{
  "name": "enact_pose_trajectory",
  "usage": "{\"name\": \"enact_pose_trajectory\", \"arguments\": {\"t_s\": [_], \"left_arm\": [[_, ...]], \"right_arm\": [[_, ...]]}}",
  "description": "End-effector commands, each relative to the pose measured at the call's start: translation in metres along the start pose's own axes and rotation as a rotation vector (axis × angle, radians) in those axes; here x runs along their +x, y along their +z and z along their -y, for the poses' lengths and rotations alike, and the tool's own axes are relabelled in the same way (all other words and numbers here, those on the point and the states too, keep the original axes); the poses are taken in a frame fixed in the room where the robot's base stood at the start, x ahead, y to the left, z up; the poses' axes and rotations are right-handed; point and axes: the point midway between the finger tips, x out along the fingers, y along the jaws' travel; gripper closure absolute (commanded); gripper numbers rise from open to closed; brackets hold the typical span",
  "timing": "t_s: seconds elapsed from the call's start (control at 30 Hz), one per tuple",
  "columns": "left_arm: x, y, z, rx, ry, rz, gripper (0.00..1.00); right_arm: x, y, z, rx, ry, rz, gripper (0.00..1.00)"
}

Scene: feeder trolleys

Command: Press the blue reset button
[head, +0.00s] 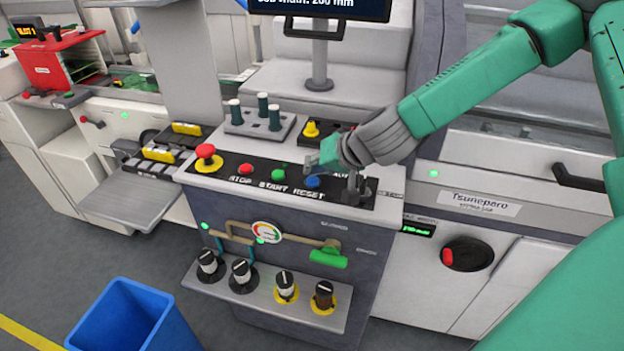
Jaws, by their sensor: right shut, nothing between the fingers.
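The blue reset button (312,182) sits on the dark control panel (225,168), above the RESET label, at the right end of a row of buttons. A green start button (278,174) and a red stop button (246,169) are to its left. My right gripper (312,166) comes in from the right, shut and empty, with its fingertips just above and behind the blue button in the picture. Whether the tips touch the button cannot be told. My left gripper is not in view.
A red emergency knob (205,151) stands at the panel's left end and a black lever (352,188) at its right. Green pegs (263,104) and a yellow knob (311,129) stand behind. A blue bin (125,318) is on the floor at front left.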

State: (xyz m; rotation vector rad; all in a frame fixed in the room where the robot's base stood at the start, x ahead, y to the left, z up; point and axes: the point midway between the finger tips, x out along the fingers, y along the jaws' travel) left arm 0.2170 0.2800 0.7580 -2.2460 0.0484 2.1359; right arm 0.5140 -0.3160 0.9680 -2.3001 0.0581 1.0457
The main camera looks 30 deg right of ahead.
Motion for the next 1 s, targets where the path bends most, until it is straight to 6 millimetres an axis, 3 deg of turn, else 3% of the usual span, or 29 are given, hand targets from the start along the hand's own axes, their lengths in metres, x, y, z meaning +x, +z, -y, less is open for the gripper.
{"name": "enact_pose_trajectory", "arguments": {"t_s": [1.0], "left_arm": [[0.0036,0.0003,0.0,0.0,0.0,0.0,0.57]], "right_arm": [[0.0041,0.0044,-0.0033,0.0,0.0,0.0,1.0]]}}
